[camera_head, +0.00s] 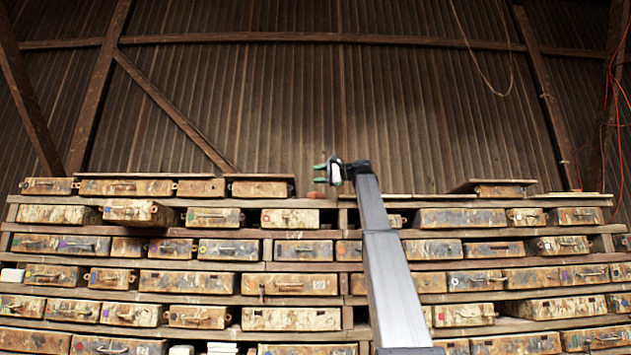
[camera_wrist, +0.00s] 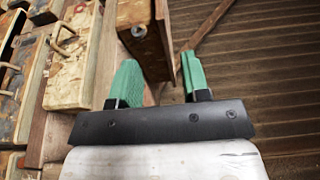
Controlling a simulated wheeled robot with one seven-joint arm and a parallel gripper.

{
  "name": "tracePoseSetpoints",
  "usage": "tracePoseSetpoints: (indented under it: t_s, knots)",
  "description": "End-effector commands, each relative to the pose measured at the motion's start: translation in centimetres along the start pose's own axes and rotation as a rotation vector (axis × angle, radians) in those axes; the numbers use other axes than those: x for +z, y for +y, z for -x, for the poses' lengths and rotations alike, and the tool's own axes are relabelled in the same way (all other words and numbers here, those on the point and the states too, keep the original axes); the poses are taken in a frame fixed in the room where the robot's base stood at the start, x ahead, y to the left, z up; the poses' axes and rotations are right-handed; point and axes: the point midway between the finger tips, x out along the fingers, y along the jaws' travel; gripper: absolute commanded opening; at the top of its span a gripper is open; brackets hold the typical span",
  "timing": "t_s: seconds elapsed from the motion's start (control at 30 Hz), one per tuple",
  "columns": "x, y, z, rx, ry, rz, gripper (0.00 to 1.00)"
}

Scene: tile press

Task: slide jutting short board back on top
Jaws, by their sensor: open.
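My gripper (camera_head: 321,174) is above the top row of the stack near the middle, pointing left, open and with nothing gripped. In the wrist view its two green fingers (camera_wrist: 158,84) are well apart. A short thin brown board (camera_head: 259,177) lies on a worn box (camera_head: 259,189) just left of my gripper. In the wrist view the board (camera_wrist: 166,42) lies along the box (camera_wrist: 134,28), and its near end lines up with the gap between the fingers. I cannot tell whether it reaches between them. Another short board (camera_head: 492,182) sits farther right, its dark underside visible.
A longer board (camera_head: 120,175) lies at the top left. Rows of worn boxes with handles (camera_head: 290,284) fill the shelves below; one box (camera_head: 137,212) juts out at the upper left. Corrugated wall (camera_head: 290,110) and beams stand behind. Space above the stack is open.

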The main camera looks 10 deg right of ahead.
Motion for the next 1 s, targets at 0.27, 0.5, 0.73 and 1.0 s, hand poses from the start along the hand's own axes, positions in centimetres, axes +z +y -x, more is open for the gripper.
tracePoseSetpoints:
  t_s: [0.27, 0.5, 0.73, 1.0]
  knots:
    - [0.1, -0.1, 0.0, -0.001, -0.001, 0.000, 0.43]
    - [0.1, -0.1, -0.5, -0.001, -0.002, 0.000, 0.43]
    - [0.0, -0.1, -3.4, 0.000, -0.003, 0.000, 0.43]
    - [0.0, -0.2, -7.8, -0.001, -0.002, 0.000, 0.43]
